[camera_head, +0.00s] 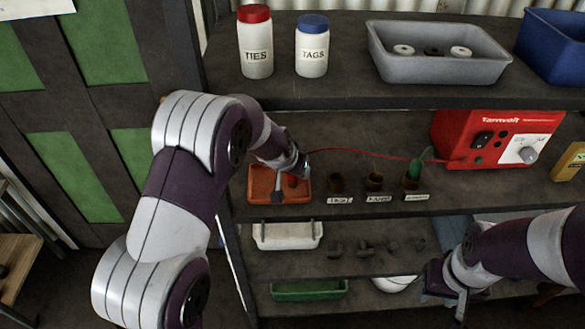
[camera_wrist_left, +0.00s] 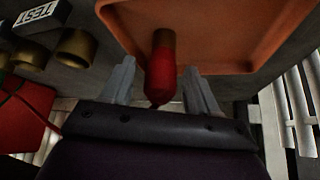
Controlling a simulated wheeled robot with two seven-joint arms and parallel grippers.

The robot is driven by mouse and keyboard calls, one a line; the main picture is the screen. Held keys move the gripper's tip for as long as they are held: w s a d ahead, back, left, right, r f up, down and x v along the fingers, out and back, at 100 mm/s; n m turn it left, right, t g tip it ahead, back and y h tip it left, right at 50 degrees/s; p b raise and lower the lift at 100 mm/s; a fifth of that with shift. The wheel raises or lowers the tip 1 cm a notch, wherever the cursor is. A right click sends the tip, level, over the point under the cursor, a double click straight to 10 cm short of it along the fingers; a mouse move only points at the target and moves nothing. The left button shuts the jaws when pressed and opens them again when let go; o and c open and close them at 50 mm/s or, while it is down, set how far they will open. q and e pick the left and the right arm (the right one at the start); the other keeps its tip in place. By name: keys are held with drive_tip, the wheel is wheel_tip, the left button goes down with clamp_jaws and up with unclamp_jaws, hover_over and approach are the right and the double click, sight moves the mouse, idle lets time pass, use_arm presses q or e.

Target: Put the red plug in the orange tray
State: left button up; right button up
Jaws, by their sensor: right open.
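The red plug (camera_wrist_left: 161,75) shows in the left wrist view, with a brownish tip toward the floor of the orange tray (camera_wrist_left: 215,25). It sits between the two fingers of my left gripper (camera_wrist_left: 160,92), with a gap visible on each side, so the gripper looks open around it. Whether the plug rests on the tray is unclear. In the head view my left gripper (camera_head: 290,175) is at the orange tray (camera_head: 263,186) on the middle shelf and hides part of it. My right gripper (camera_head: 447,291) is open and empty at the lower right, in front of the lower shelves.
A red tester box (camera_head: 492,138) stands right of the tray, with a red cable (camera_head: 370,153) running left from it. Several brown cups (camera_head: 374,182) with labels stand between them. The upper shelf (camera_head: 345,94) lies above. A white tray (camera_head: 288,237) is below.

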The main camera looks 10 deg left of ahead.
use_arm(q)
drive_tip(key=shift+r, duration=0.25)
drive_tip(key=shift+s+r, duration=0.15)
drive_tip(key=shift+r, duration=0.05)
drive_tip(key=s+a+f+g+b, duration=0.1)
drive_tip(key=s+g+b, duration=0.1)
drive_tip(key=s, duration=1.1)
drive_tip(key=s+a+f+n+g+b, duration=0.1)
drive_tip(key=s+a+g+b, duration=0.1)
drive_tip(key=s, duration=1.1)
drive_tip(key=shift+s+f+g+y, duration=0.25)
drive_tip(key=shift+g+y, duration=0.15)
drive_tip(key=shift+g, duration=0.1)
